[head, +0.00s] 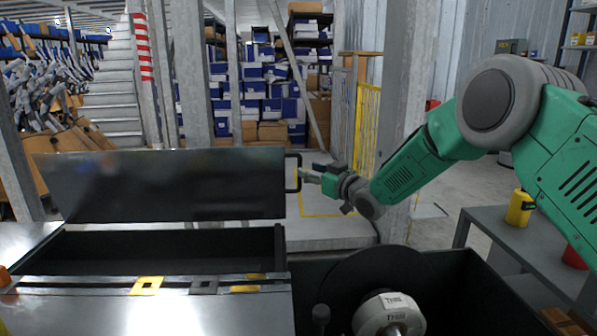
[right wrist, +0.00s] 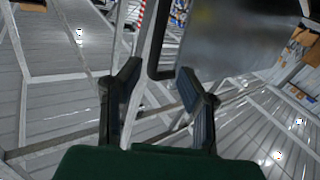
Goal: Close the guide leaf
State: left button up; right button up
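The guide leaf (head: 170,185) is a wide dark metal panel standing raised, tilted up, over a dark open trough in the machine at left. A black bar handle (head: 294,172) sits on its right edge. My right gripper (head: 310,174) reaches in from the right, its fingertips at the handle. In the right wrist view the two dark fingers (right wrist: 158,78) are spread apart. The handle (right wrist: 153,45) lies between and just beyond their tips, with the grey leaf (right wrist: 230,40) at upper right. Whether a finger touches the handle cannot be told. My left gripper is not in view.
Below the leaf is the open trough (head: 160,250) with a metal front ledge (head: 150,310) bearing yellow markers. A dark disc and a pale roller (head: 388,313) stand at lower right. A grey table (head: 500,235) with a yellow container (head: 519,209) is at right.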

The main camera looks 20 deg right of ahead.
aim_at(301, 166)
jog(key=b+x, duration=0.1)
jog(key=x, duration=0.5)
jog(key=shift+a, duration=0.2)
jog(key=shift+w, duration=0.1)
jog(key=c, duration=0.7)
jog(key=shift+d, duration=0.4)
grip_shut()
jog(key=o, duration=0.7)
grip_release()
jog(key=shift+d+f, duration=0.1)
jog(key=shift+d, duration=0.3)
jog(key=shift+a, duration=0.3)
jog(key=shift+s, duration=0.3)
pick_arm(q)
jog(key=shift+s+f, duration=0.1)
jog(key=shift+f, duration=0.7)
pick_arm(e)
jog(key=v, duration=1.1)
jog(key=shift+d, duration=0.4)
